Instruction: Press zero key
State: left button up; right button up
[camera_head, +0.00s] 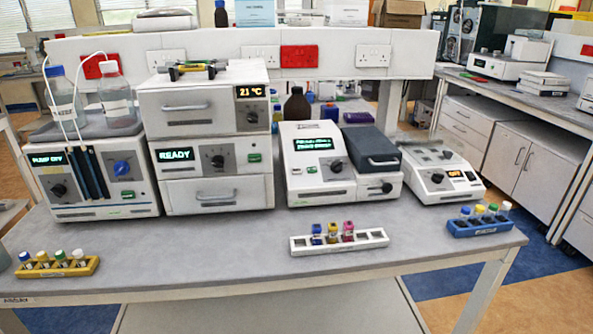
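No key that I can read as zero shows; the labels are too small. A white instrument (304,134) with a lit green text display (313,144), a black knob (337,166) and small keys stands at the middle of the bench, with a dark lid on its right part. A low white device (418,188) with a black knob (437,178) and an orange display (455,174) that seems to read OFF stands to its right. The white unit to the left has a READY display (175,155), a knob and a green key (255,157). Neither gripper is in view.
The grey bench (230,250) is clear along its front middle. A yellow rack (57,268), a white rack (370,238) and a blue rack (480,227) hold capped vials near the front. A pump unit with bottles (117,103) stands at left. A brown bottle (297,107) stands behind.

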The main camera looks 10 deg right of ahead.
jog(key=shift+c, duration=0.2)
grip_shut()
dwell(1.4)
